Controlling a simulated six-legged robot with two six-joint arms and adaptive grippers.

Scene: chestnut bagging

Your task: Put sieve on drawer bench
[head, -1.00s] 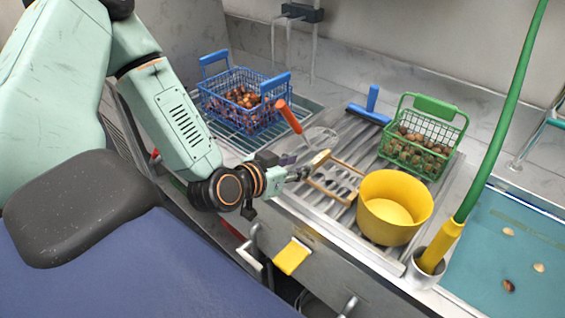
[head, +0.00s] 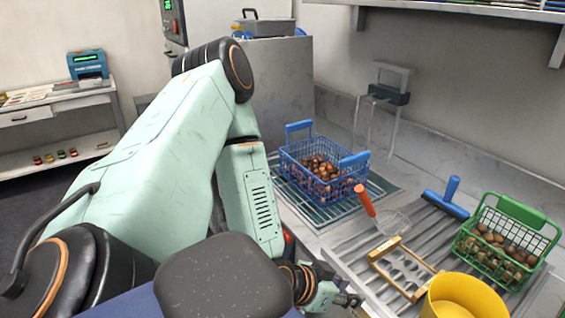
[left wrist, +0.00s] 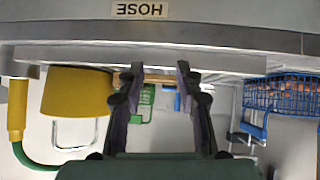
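The sieve (head: 392,222), with a red-orange handle (head: 365,200) and a round wire mesh, rests on the ribbed steel drainboard, its handle pointing up and left. A bench with a drawer (head: 26,117) stands at the far left in the head view, with a blue device (head: 87,64) on top. My left gripper (head: 350,300) is near the counter's front edge, apart from the sieve. The left wrist view shows its fingers (left wrist: 157,75) spread and nothing held. I cannot make out the sieve in that view. My right gripper is out of view.
A wooden frame (head: 385,250), yellow bowl (head: 455,290), green basket (head: 490,260) of chestnuts and blue squeegee (head: 445,205) crowd the drainboard. A blue basket (head: 300,165) of chestnuts stands left of the sieve. The counter front (left wrist: 230,35) is close to the left gripper.

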